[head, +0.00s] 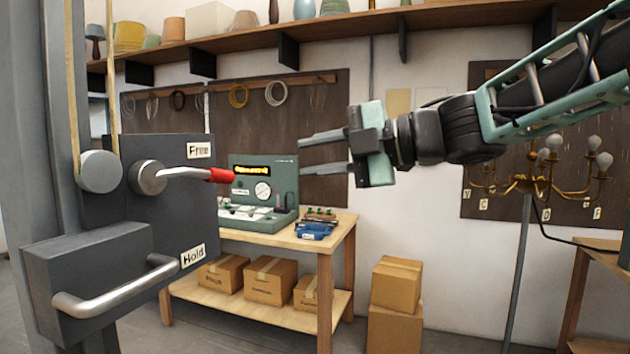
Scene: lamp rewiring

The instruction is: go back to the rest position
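My gripper (300,155) is in the upper middle of the head view, at the end of my arm coming from the right. Its two fingers point left and stand apart with nothing between them. A lever with a red grip (220,175) lies to the left of the fingertips, with a visible gap in the picture. The lever comes from a round hub on a dark panel (150,215) marked "Free" at the top and "Hold" lower down. The lever lies nearly level, close to the "Free" label.
A wooden workbench (345,225) with a green tester (285,178) and a blue item stands behind. Boxes (397,285) are stacked beside it. A metal handle (115,292) juts out at the lower left. A shelf (350,25) runs above.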

